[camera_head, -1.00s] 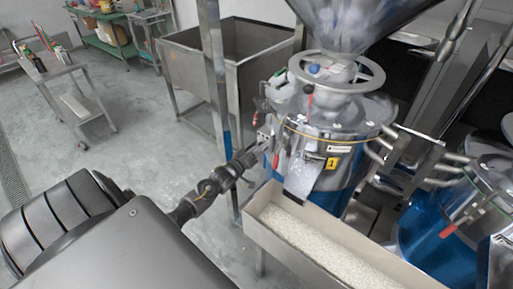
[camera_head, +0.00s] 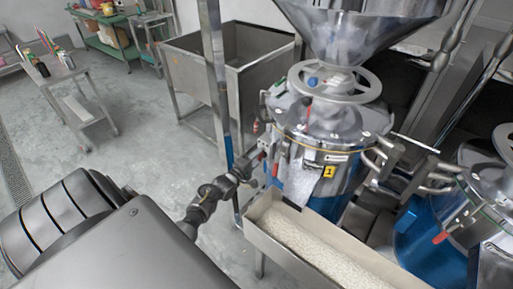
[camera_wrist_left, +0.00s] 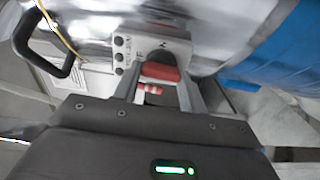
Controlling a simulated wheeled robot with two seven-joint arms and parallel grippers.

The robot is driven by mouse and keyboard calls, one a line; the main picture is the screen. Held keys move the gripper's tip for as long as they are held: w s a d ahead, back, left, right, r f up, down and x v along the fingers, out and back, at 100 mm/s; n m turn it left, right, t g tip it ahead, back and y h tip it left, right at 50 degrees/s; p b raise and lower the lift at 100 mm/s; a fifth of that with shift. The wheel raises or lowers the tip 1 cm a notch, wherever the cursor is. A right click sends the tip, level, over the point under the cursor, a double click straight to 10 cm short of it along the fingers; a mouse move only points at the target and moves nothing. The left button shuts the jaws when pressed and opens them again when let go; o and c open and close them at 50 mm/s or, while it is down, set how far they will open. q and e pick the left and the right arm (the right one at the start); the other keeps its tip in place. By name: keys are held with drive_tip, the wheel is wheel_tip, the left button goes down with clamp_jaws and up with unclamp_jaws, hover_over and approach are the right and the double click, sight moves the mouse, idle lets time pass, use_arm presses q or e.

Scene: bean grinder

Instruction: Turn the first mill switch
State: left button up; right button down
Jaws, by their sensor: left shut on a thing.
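The first mill (camera_head: 333,128) is a metal and blue machine with a yellow "1" label (camera_head: 329,171), right of centre in the head view. My left gripper (camera_head: 258,160) reaches the left side of this mill. In the left wrist view the red switch knob (camera_wrist_left: 160,72) sits on a grey switch box (camera_wrist_left: 174,47) with round dark buttons. The two fingers stand on either side of the knob, shut on it. A small red-and-white piece (camera_wrist_left: 149,89) shows between the fingers. My right gripper is not in view.
A tray of pale grains (camera_head: 310,244) stands in front of the mill, close to my left forearm. A second mill (camera_head: 436,240) is at the right. A dark handle (camera_wrist_left: 45,45) and a yellow cable lie near the gripper. A steel bin (camera_head: 190,70) stands behind.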

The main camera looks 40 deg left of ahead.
use_arm(q)
drive_tip(key=shift+n, duration=0.3)
idle(0.4)
drive_tip(key=o, duration=1)
drive_tip(key=shift+s, duration=0.1)
drive_tip(key=s+b, duration=0.1)
drive_tip(key=s, duration=0.9)
drive_tip(key=shift+s+d, duration=0.15)
drive_tip(key=shift+s, duration=0.2)
